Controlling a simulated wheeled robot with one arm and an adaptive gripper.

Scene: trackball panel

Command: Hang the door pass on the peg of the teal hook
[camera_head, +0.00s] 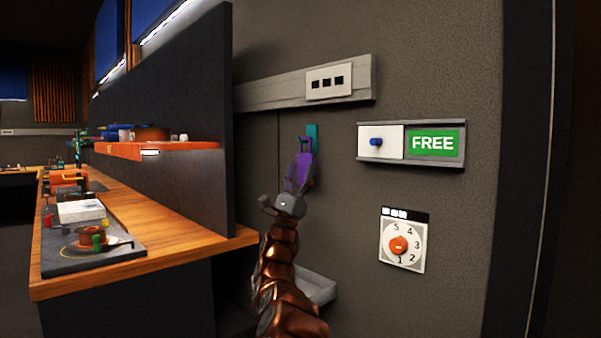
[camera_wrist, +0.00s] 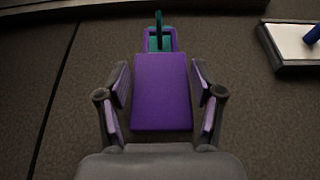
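The purple door pass (camera_wrist: 162,95) hangs upright against the wall, its flat face toward me in the wrist view. The teal hook (camera_wrist: 158,22) is at its top, and the hook's peg appears to pass through the opening in the pass's top loop. In the head view the teal hook (camera_head: 312,132) shows above the pass (camera_head: 304,165). My gripper (camera_wrist: 162,92) is open, with one finger on each side of the pass and a visible gap to each edge. In the head view my gripper (camera_head: 298,178) partly covers the pass's lower part.
A switch panel with a blue knob and green FREE sign (camera_head: 435,143) is to the right, above a numbered orange dial (camera_head: 399,244). A grey rail (camera_head: 280,90) with a socket plate runs above the hook. A wooden counter (camera_head: 150,250) and dark partition (camera_head: 185,90) stand left.

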